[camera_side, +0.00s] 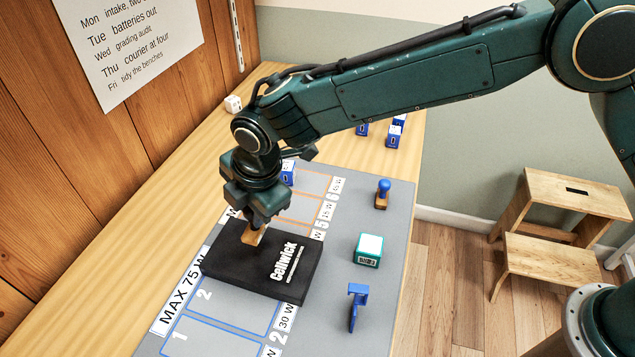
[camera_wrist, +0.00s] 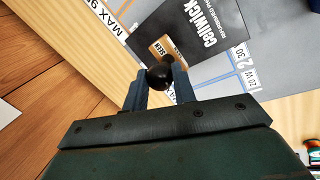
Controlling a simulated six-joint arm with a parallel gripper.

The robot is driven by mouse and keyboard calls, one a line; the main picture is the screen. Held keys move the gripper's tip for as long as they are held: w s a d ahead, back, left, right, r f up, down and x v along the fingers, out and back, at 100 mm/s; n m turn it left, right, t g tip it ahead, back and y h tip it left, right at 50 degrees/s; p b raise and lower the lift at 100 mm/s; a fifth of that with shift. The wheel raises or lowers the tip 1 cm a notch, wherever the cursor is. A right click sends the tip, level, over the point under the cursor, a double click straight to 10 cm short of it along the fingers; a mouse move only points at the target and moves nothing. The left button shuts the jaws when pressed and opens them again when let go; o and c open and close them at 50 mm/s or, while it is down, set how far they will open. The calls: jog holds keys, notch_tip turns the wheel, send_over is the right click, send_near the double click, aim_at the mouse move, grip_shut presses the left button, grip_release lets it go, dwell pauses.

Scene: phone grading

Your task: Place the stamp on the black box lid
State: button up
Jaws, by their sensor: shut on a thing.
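My gripper (camera_side: 262,217) is shut on a stamp with a wooden base (camera_side: 253,236) and holds it upright over the left part of the black box lid (camera_side: 252,270), which carries white "Cellwick" lettering. In the wrist view, the stamp's round black knob (camera_wrist: 160,75) sits between the fingertips, with its labelled wooden base (camera_wrist: 161,48) beyond, over the lid near its edge (camera_wrist: 205,27). The base is at or just above the lid; I cannot tell whether it touches. The gripper hides the stamp's upper part in the side view.
The box lies on a grey mat (camera_side: 338,270) with numbered outlined areas. To its right are a blue-handled stamp (camera_side: 383,192), a teal and white box (camera_side: 368,250) and a blue stand (camera_side: 356,305). Small blue boxes (camera_side: 393,137) stand farther back. A step stool (camera_side: 560,220) is on the floor.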

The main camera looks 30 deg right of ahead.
aim_at(258, 233)
jog(key=shift+f, duration=3.45)
jog(key=shift+f, duration=0.1)
jog(key=o, duration=0.9)
jog(key=shift+o, duration=0.2)
jog(key=v, duration=1.2)
jog(key=shift+r, duration=0.2)
